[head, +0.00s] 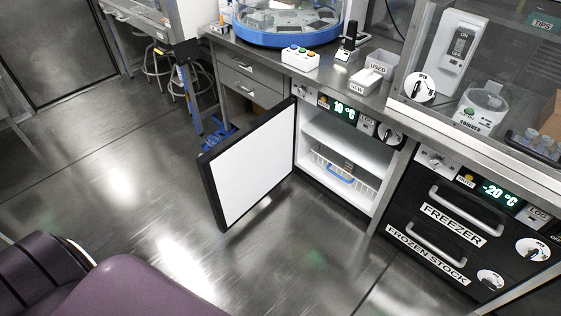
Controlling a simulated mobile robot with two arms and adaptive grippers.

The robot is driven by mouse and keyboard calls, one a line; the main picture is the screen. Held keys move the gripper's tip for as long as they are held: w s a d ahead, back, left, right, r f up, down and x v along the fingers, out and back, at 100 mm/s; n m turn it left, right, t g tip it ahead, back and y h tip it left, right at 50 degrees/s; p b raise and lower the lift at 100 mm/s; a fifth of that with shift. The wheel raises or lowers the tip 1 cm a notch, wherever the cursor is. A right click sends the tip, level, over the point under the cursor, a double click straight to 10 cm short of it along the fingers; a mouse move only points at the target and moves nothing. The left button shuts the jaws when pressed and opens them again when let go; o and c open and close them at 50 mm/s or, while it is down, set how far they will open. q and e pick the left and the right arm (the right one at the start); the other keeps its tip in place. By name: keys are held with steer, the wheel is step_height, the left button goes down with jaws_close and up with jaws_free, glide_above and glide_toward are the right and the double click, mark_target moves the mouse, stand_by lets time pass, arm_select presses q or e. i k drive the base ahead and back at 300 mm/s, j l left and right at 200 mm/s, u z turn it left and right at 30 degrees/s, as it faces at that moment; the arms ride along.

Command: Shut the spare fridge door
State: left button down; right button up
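The fridge (345,145) under the bench stands open, with a green temperature display on the panel above it. Its door (252,165) is swung wide out to the left over the floor, hinged at the fridge's left side. The door's white inner face with a dark frame faces me; its outer face is hidden. Inside the white cavity are a shelf and a wire basket (345,176) with a blue handle strip. I cannot read a "spare" label on the fridge. Neither of my grippers is in view.
The freezer (446,215) with two handled drawers stands right of the fridge. Bench drawers (240,80), a blue-legged stand (190,92) and stools (157,62) lie behind the door. The floor (130,175) left of and before the door is clear.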

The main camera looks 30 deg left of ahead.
mark_target(240, 171)
steer(key=i+j+z, duration=0.1)
steer(key=j+z, duration=0.35)
steer(key=j, duration=0.55)
steer(key=j+z, duration=0.5)
steer(key=j, duration=1.2)
steer(key=k+j, duration=0.15)
steer(key=j, duration=0.5)
steer(key=j+z, duration=0.1)
steer(key=j, duration=0.6)
steer(key=k+j, duration=0.15)
steer(key=j, duration=0.5)
